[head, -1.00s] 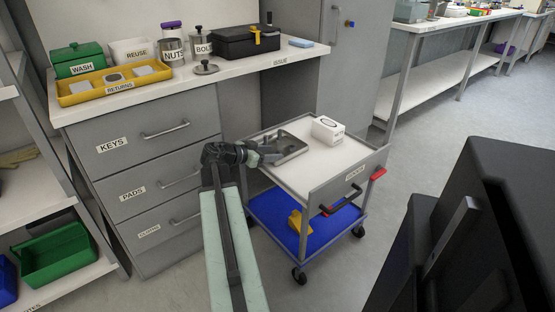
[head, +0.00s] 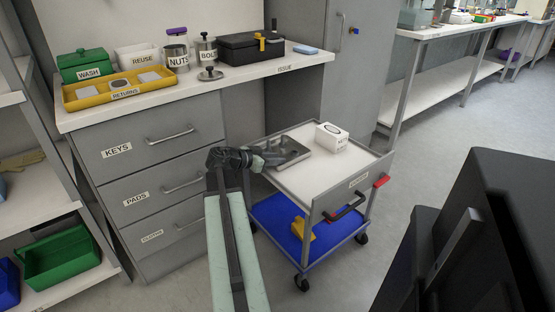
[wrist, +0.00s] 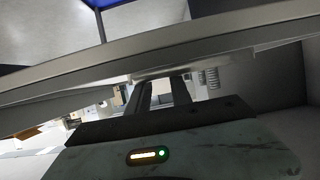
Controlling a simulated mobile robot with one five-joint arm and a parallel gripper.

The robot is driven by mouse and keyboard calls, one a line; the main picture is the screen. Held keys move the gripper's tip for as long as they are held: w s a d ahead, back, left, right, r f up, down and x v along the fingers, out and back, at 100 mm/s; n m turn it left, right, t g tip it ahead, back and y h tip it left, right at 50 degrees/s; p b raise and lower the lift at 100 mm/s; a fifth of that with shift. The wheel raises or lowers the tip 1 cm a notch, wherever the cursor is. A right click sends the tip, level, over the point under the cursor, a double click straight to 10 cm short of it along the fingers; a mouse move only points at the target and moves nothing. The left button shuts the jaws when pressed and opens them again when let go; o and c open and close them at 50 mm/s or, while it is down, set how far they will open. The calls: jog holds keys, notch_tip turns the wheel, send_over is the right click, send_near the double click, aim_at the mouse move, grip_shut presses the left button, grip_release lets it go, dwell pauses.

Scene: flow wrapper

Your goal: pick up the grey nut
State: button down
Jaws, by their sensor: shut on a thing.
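My gripper (head: 272,158) is at the left side of a shallow grey metal tray (head: 296,152) on top of a white-topped trolley. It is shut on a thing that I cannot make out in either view. In the wrist view, the two dark fingers of my gripper (wrist: 160,92) stand a little apart, and their tips meet or pass behind a long grey edge (wrist: 225,42). I cannot make out the grey nut in any view; my gripper covers part of the tray.
A white box (head: 331,136) stands beside the tray on the trolley top (head: 318,178). The trolley has a blue lower shelf (head: 275,215) with a yellow thing on it. Behind is a counter with a yellow returns tray (head: 76,103), a nuts canister (head: 177,60) and a black case (head: 237,50).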

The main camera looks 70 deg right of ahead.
notch_tip(320, 180, up, 9)
jog(key=p, duration=0.8)
jog(key=shift+r+p, duration=0.2)
jog(key=shift+p, duration=0.15)
jog(key=shift+s, duration=0.1)
